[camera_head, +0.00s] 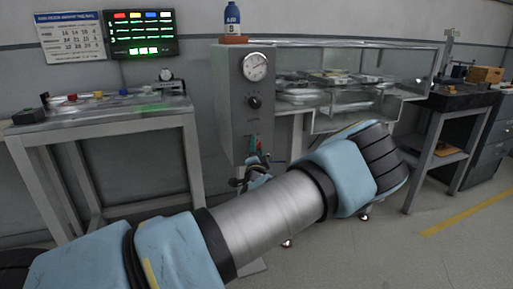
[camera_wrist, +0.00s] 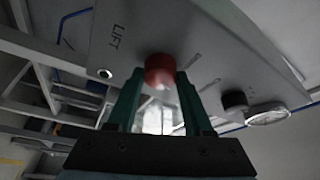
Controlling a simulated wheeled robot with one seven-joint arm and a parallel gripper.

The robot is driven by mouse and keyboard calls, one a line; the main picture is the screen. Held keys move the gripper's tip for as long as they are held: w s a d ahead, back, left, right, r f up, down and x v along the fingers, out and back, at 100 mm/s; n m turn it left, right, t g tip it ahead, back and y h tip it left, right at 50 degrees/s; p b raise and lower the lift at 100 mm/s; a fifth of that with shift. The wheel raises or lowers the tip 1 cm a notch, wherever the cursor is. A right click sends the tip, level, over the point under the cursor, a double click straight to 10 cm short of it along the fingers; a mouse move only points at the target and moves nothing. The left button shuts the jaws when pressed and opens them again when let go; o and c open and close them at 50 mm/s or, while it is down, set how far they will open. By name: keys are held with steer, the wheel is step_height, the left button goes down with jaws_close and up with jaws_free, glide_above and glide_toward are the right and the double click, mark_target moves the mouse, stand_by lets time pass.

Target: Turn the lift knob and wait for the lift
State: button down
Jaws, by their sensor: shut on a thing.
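The red lift knob (camera_wrist: 160,66) sticks out of a grey panel (camera_wrist: 215,55) next to the printed word LIFT in the wrist view. My gripper (camera_wrist: 159,80) has its two green fingers on either side of the knob and is shut on it. In the head view the grey control box (camera_head: 228,125) stands left of a glass case, and my gripper (camera_head: 255,155) is at its lower front. The knob is too small there to make out clearly.
A round gauge (camera_head: 255,67) and a black knob (camera_head: 254,102) sit higher on the box. The glass case (camera_head: 340,75) adjoins it on the right. A metal table (camera_head: 100,120) stands at left, under a lit display (camera_head: 140,33). A dark bench (camera_head: 455,102) is at right.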

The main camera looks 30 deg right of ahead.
steer(key=shift+m, duration=0.6)
steer(key=shift+m+g, duration=0.3)
steer(key=shift+c, duration=1.5)
jaws_free()
steer(key=shift+s, duration=0.1)
steer(key=v, duration=1)
steer(key=shift+s+a+b, duration=0.15)
steer(key=shift+s+b, duration=0.15)
steer(key=shift+b, duration=0.15)
